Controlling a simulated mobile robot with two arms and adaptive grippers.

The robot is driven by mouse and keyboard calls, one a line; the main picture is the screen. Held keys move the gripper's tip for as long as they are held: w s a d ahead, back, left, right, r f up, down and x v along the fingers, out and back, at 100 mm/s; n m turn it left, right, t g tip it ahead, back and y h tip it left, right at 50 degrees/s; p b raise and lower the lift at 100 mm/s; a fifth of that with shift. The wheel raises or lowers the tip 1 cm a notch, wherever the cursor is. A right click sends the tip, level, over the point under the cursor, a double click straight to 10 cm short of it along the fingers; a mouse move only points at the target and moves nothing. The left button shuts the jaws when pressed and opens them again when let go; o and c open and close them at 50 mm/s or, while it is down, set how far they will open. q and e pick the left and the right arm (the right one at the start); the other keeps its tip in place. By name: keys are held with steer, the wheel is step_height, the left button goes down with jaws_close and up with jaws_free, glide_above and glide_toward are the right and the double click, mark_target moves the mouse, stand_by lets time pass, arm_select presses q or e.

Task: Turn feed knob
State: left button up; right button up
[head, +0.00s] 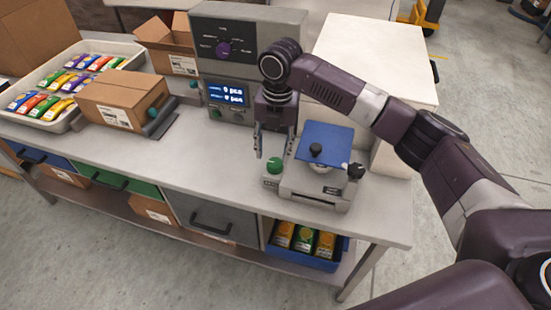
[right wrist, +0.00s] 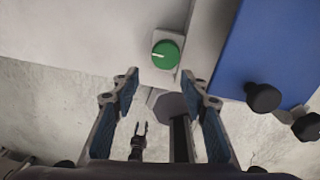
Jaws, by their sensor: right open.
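A round green knob (head: 275,165) with a white pointer mark sits on a small plate at the left front of the weigher (head: 313,190). In the right wrist view the green knob (right wrist: 166,55) lies just beyond the fingertips, its mark pointing left. My right gripper (head: 273,150) points down over the knob with its fingers apart and empty; its open fingers also show in the right wrist view (right wrist: 162,82). Neither knob carries a readable "feed" label. My left gripper is not in view.
The weigher's blue plate (head: 325,137) has black knobs close by on the right. A lit display (head: 226,94) stands behind the gripper. A cardboard box (head: 120,98) and a tray of colourful packets (head: 72,48) are at the left. The bench middle (head: 205,150) is clear.

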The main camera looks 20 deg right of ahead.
mark_target(275, 163)
steer(key=shift+w+d+r+n, duration=0.15)
steer(key=shift+w+d+r, duration=0.1)
steer(key=shift+d+r, duration=0.2)
steer(key=shift+w+d+r+n, duration=0.15)
steer(key=shift+w+d+r, duration=0.15)
steer(key=shift+r, duration=0.25)
steer(key=shift+d+f, duration=0.1)
steer(key=f, duration=0.2)
steer(key=f+p, duration=0.1)
steer(key=f, duration=0.2)
steer(key=f+p, duration=0.1)
steer(key=f, duration=0.1)
steer(key=shift+w+a+f, duration=0.1)
steer(key=shift+a+f, duration=0.1)
steer(key=shift+a, duration=0.05)
